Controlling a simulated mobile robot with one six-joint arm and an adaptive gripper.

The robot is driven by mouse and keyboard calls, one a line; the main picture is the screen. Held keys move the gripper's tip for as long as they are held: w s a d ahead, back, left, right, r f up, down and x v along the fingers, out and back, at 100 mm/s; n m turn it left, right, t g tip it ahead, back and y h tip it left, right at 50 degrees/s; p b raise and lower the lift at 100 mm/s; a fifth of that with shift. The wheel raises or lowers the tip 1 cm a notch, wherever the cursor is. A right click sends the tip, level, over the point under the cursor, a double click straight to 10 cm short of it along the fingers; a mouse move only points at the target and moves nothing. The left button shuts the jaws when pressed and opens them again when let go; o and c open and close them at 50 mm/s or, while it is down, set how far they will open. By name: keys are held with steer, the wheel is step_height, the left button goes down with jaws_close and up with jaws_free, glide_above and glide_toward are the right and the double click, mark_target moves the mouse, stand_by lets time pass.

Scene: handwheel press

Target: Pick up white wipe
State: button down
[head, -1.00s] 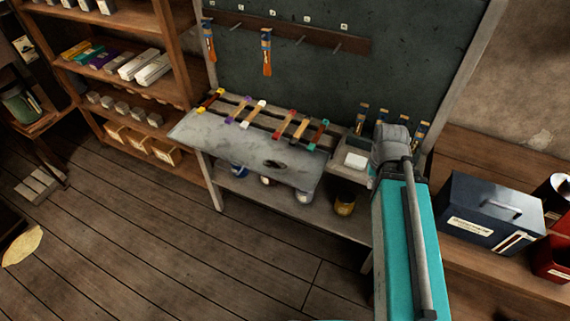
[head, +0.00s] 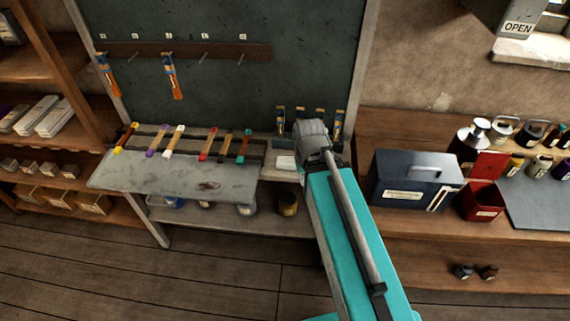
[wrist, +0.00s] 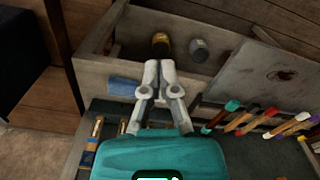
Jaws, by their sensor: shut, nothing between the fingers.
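A blue folded-looking piece (wrist: 125,86) lies just left of the fingers there.
Several colour-ended wooden handles (head: 207,144) lie along the bench's back. Upright brushes (head: 340,124) stand behind my wrist. A dark blue toolbox (head: 415,180) and a red bin (head: 483,201) stand on the right-hand bench. Cans sit on the lower shelf, including a dark yellow one (head: 288,203).

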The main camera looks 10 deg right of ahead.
steer(key=c, duration=1.1)
jaws_free()
steer(key=o, duration=0.5)
steer(key=shift+w+m, duration=0.4)
steer(key=shift+w, duration=0.1)
steer(key=shift+c, duration=0.2)
steer(key=o, duration=0.6)
steer(key=w+m, duration=0.2)
steer(key=w, duration=0.1)
steer(key=shift+w+f+m, duration=0.15)
steer(key=shift+f+m, duration=0.1)
steer(key=shift+m, duration=0.15)
steer(key=shift+o, duration=0.2)
steer(key=w+a+f+m+b, duration=0.1)
steer(key=w+m+b, duration=0.1)
steer(key=w+m, duration=1.5)
steer(key=shift+w+f+m, duration=0.35)
steer(key=shift+w+m, duration=0.05)
steer(key=shift+w, duration=0.35)
steer(key=shift+a+f, duration=0.1)
